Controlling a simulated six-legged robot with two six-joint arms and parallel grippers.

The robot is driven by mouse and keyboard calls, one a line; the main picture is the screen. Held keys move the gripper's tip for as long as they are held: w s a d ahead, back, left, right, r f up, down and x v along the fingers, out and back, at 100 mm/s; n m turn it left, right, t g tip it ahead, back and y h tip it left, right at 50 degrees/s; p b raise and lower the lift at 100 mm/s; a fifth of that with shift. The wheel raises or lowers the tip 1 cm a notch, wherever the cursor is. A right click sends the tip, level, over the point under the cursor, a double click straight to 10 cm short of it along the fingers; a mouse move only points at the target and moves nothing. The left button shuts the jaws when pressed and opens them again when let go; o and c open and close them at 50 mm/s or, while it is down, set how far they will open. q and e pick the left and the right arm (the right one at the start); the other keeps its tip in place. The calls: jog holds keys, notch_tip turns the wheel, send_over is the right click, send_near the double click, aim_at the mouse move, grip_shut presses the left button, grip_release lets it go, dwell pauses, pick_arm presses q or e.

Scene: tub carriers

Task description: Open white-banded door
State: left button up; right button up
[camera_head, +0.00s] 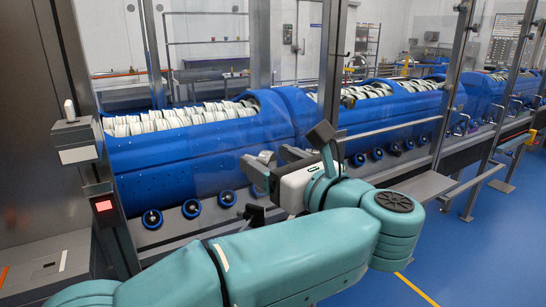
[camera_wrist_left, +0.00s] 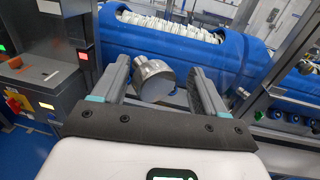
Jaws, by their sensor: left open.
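Clear guard panels (camera_head: 212,70) in grey metal frames stand in front of the blue tub carriers. I cannot make out which one is the white-banded door, as no white band shows clearly. My left gripper (camera_head: 265,162) reaches toward the panels in the head view. In the left wrist view, my left gripper (camera_wrist_left: 158,68) is open. A round, shiny metal piece (camera_wrist_left: 153,82) appears between its two fingers. I cannot tell whether the fingers touch it or whether it is a door handle. My right gripper is out of view.
A blue carrier (camera_head: 160,165) full of white items lies behind the panels, with blue-rimmed rollers (camera_head: 152,219) below. A grey post with a lit red button (camera_head: 103,206) stands at left. A grey ledge (camera_head: 425,187) is at right. Blue floor (camera_head: 480,260) is clear at lower right.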

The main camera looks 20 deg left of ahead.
pick_arm(q)
jog(key=shift+w+f, duration=0.1)
jog(key=shift+w, duration=0.05)
jog(key=p, duration=0.7)
send_near(250, 28)
jog(key=x, duration=0.4)
jog(key=shift+c, duration=0.3)
